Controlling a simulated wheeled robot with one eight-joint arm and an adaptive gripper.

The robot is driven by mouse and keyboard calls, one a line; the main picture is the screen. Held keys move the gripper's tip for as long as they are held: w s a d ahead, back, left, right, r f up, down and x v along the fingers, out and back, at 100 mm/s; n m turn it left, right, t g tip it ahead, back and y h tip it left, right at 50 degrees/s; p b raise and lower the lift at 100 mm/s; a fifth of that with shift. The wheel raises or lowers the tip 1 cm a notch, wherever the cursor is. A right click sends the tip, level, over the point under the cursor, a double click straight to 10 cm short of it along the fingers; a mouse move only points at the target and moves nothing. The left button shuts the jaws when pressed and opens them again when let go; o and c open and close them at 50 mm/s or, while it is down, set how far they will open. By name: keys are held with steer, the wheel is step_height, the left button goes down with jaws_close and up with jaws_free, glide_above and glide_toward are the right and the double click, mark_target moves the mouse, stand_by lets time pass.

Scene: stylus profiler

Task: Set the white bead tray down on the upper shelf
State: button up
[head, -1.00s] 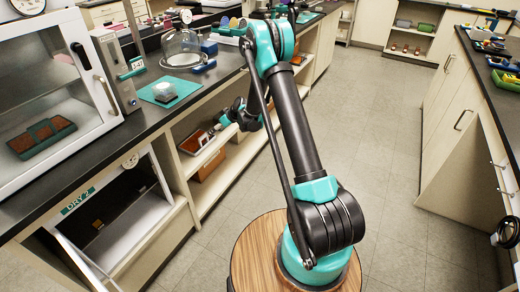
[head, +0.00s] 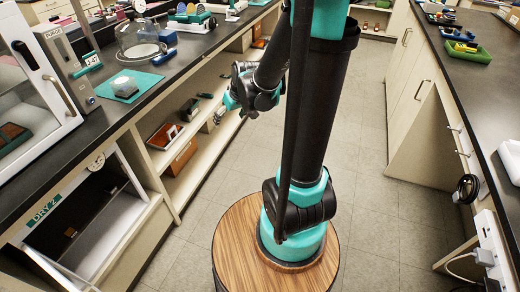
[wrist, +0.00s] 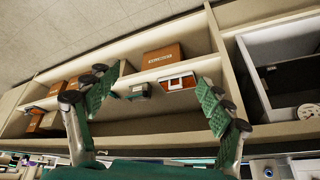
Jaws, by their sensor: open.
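A small tray with a white rim and orange-brown inside (wrist: 177,82) sits on the upper shelf (head: 213,113) of the open cabinet; it may be the bead tray, but I cannot be sure. In the head view an orange-brown tray with a white part (head: 165,135) lies at the same place on that shelf. My gripper (head: 218,118) is open in front of the shelf, right of this tray. In the wrist view its two fingers (wrist: 157,108) are wide apart with nothing held between them. The tray shows beyond them, apart from both pads.
A small dark box (wrist: 138,91) stands beside the tray on the shelf. Brown boxes (head: 182,158) sit on the lower level. The open DRY 2 cabinet (head: 75,225) is at the left. The aisle floor is clear.

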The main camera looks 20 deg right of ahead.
steer(key=s+d+f+m+h, duration=0.1)
steer(key=s+d, duration=0.2)
steer(key=s, duration=0.5)
steer(key=s+d+f+m+h, duration=0.1)
steer(key=s+d+m, duration=0.1)
steer(key=s, duration=0.6)
steer(key=shift+s+d+f+g, duration=0.2)
steer(key=shift+s+d+g, duration=0.1)
steer(key=shift+d, duration=0.45)
